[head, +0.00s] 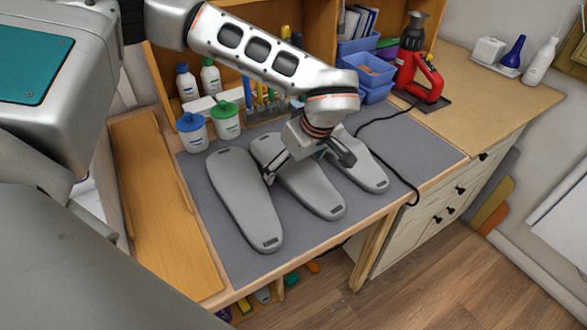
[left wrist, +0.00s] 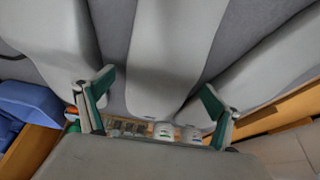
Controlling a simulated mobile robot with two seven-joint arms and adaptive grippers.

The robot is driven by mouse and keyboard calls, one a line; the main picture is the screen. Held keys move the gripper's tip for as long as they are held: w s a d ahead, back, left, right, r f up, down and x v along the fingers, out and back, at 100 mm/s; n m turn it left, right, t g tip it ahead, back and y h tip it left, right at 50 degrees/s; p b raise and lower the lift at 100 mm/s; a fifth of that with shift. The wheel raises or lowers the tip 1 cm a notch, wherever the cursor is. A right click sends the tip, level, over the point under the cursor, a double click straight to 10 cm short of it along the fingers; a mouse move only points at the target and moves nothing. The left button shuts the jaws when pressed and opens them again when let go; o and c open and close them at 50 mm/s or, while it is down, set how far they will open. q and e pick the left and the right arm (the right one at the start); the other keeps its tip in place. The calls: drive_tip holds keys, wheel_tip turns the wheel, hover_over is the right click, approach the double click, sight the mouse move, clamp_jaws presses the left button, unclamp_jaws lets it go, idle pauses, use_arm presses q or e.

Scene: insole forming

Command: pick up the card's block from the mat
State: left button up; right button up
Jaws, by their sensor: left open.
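Three long grey insole-shaped blocks lie side by side on the dark grey mat (head: 420,153): a left block (head: 243,200), a middle block (head: 316,190) and a right block (head: 367,170). I see no card, so I cannot tell which block it names. My left gripper (head: 308,167) is open and empty above the middle block, with its fingers spread across the block's width. In the left wrist view, the middle block (left wrist: 165,55) runs between the two green-padded fingers (left wrist: 157,108). The gripper hides part of the middle block in the head view. My right gripper is not in view.
Blue-capped (head: 192,132) and green-capped (head: 226,120) jars stand behind the left block. Blue bins (head: 369,70) and a red tool (head: 420,78) with a black cable stand at the back. A wooden board (head: 160,210) lies left of the mat. The mat's right part is clear except for the cable.

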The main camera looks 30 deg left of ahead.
use_arm(q)
drive_tip(key=c, duration=1.6)
drive_tip(key=shift+r, duration=0.1)
